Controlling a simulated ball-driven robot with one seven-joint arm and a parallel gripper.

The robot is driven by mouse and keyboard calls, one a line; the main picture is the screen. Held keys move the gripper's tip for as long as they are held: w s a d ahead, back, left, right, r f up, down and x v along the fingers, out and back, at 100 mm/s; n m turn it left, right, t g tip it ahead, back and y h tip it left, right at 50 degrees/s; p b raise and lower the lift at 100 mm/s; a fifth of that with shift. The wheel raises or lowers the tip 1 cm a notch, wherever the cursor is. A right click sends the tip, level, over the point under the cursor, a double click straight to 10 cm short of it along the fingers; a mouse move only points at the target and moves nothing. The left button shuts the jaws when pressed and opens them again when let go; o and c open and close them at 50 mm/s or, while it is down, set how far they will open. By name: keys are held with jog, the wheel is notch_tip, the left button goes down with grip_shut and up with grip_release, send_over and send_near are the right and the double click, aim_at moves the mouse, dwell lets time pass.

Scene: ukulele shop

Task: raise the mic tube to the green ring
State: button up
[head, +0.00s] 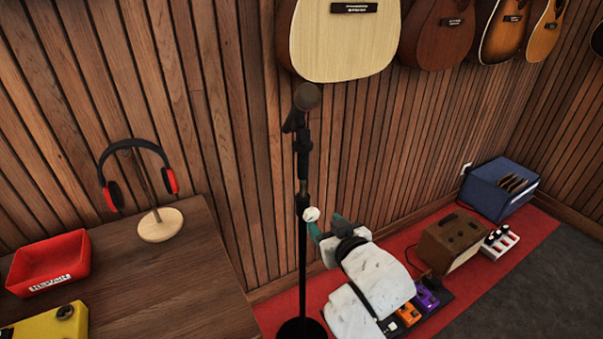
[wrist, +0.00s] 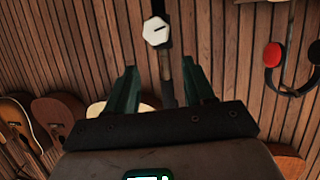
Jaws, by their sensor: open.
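The black mic stand rises in the middle of the head view, with its mic (head: 307,96) on top. Its upper mic tube (head: 303,165) runs into a thicker lower pole (head: 303,255). A white clutch knob (head: 311,214) sits at the joint; it also shows in the wrist view (wrist: 156,31). My gripper (head: 326,224) is open, its green fingers just right of the knob in the head view. In the wrist view the gripper (wrist: 162,75) has the dark stand between its fingers, which appear apart from it, with the knob beyond the fingertips. I cannot make out a green ring.
A wooden table (head: 185,285) at left holds headphones on a stand (head: 160,224), a red tray (head: 48,265) and a yellow box (head: 45,325). Guitars (head: 345,45) hang on the slatted wall. An amp (head: 452,243) and pedals (head: 408,315) stand on the red carpet at right.

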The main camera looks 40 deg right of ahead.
aim_at(305, 167)
jog(key=w+d+r+t+h+b, duration=0.1)
jog(key=w+r+t+h, duration=0.1)
jog(key=w+r+t, duration=0.35)
jog(key=shift+m+g, duration=0.3)
jog(key=shift+g, duration=0.45)
jog(key=x, duration=0.3)
jog(key=r+p+x, duration=0.1)
jog(key=x, duration=0.2)
jog(key=d+p+x, duration=0.1)
jog(key=x, duration=0.2)
jog(key=shift+s+r, duration=0.2)
jog(key=shift+r, duration=0.1)
grip_shut()
